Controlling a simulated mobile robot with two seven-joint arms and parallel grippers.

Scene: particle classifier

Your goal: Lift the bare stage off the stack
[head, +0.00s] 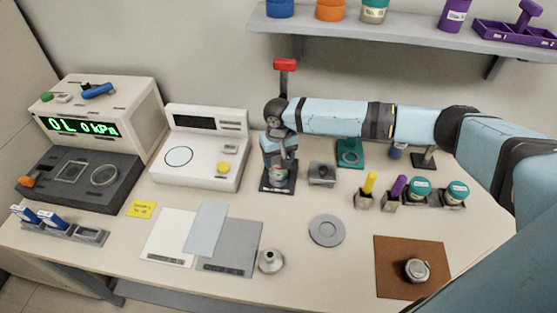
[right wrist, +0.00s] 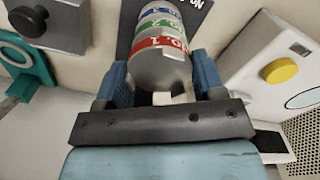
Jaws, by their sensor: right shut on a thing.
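The stack (right wrist: 165,50) is a grey metal column with red "No. 1", green "No. 2" and blue bands in the right wrist view. In the head view the stack (head: 278,174) stands on a dark base plate under a post with a red top. My right gripper (head: 280,154) is over it, coming from above. In the right wrist view my right gripper (right wrist: 162,92) has its blue fingers on both sides of the stack's plain grey top end, the bare stage (right wrist: 170,75). It is shut on that part. Whether the stage is apart from the bands below cannot be told.
A white instrument (head: 205,150) stands to the left and a small grey block (head: 321,173) to the right. A teal device (head: 350,153) is behind. In front lie a grey disc (head: 326,230), a metal fitting (head: 271,261) and a brown mat (head: 385,280). A shelf (head: 400,35) hangs above.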

